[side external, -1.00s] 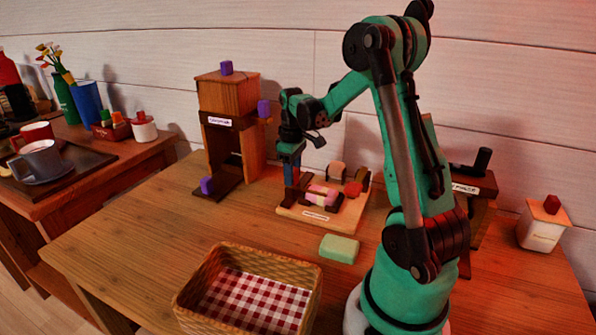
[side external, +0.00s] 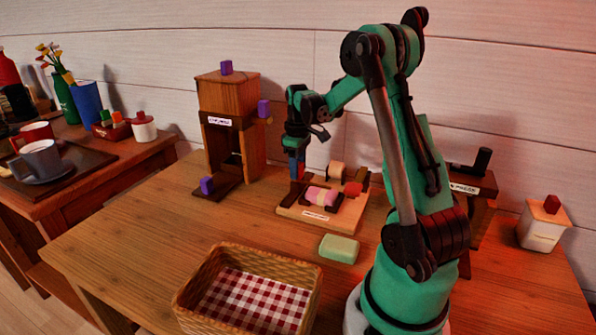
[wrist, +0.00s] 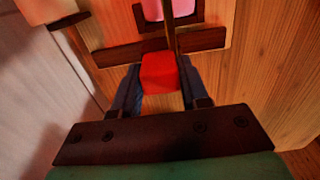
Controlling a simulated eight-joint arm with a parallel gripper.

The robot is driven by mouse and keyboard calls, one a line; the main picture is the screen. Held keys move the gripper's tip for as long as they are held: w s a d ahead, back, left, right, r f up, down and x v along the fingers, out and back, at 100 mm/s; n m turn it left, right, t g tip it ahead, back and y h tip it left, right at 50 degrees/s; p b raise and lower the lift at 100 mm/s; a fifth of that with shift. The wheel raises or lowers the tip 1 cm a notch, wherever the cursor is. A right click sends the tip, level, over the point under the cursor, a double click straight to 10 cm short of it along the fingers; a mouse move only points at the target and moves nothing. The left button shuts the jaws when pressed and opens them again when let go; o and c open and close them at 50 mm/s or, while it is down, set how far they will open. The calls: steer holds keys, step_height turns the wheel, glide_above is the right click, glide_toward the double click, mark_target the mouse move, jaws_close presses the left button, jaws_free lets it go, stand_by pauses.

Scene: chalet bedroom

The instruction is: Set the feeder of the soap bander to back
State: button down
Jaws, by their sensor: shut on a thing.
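The soap bander (side external: 325,220) is a pale wooden board on the table with a label on its front edge. A pink soap (side external: 320,196) lies in a dark holder on it, and it also shows at the top of the wrist view (wrist: 153,8). A beige roll and a red part (side external: 353,188) are at the board's right and back. My gripper (side external: 297,176) is at the board's left end. In the wrist view its blue fingers are shut on a red handle (wrist: 160,73), joined to a dark bar running toward the soap. I take this as the feeder's handle; its position setting cannot be told.
A tall wooden press-like stand (side external: 228,95) with purple knobs is left of my gripper. A green soap bar (side external: 339,248) and a basket with checked cloth (side external: 184,301) lie in front.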

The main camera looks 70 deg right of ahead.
steer(key=d, duration=0.7)
steer(key=shift+d, duration=0.1)
steer(key=shift+c, duration=2.2)
jaws_free()
step_height(320, 180, up, 6)
steer(key=shift+f, duration=0.15)
